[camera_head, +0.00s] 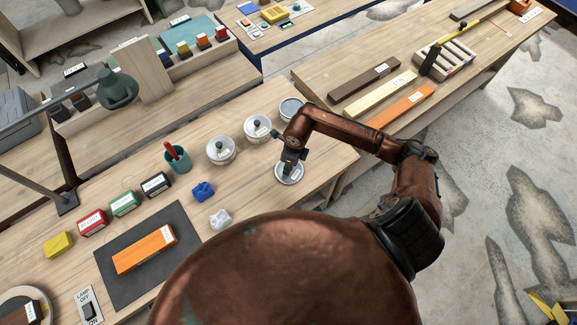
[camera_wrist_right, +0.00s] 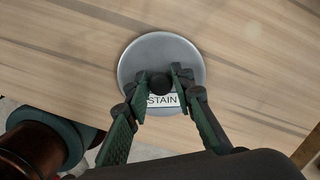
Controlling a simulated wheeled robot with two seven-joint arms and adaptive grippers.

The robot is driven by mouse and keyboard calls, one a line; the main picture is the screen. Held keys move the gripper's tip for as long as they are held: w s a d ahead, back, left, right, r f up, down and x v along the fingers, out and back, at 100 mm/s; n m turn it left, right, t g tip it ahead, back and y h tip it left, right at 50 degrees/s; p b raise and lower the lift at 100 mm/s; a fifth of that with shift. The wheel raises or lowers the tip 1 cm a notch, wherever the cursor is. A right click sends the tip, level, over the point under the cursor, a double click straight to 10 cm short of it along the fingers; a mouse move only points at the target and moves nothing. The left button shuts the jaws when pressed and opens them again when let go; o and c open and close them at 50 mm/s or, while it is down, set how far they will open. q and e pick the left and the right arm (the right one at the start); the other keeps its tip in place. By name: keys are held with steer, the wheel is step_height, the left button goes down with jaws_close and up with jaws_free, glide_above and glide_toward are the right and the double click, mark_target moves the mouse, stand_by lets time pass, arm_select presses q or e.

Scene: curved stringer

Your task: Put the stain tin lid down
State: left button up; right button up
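The stain tin lid (camera_head: 289,174) is a round grey metal disc with a black knob and a white label. It lies level at the tabletop near the bench's right end; whether it touches the wood is hard to tell. In the right wrist view, the lid (camera_wrist_right: 187,56) reads "STAIN". My right gripper (camera_head: 289,158) is over it, pointing down, with its fingertips (camera_wrist_right: 161,80) closed on both sides of the knob. An open tin (camera_head: 291,108) without a lid stands just behind my right gripper. My left gripper is out of view.
Two lidded tins (camera_head: 220,150) (camera_head: 257,128) stand left of the lid. A blue lump (camera_head: 203,191) and a white lump (camera_head: 220,218) lie nearer. A green cup (camera_head: 178,160) stands farther left. Bare wood surrounds the lid; the bench's right edge is close.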

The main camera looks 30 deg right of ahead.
mark_target(292, 168)
steer(key=shift+o, duration=1.3)
steer(key=shift+r, duration=0.2)
step_height(292, 168, up, 12)
steer(key=s, duration=0.1)
steer(key=shift+d, duration=0.45)
steer(key=shift+f, duration=0.15)
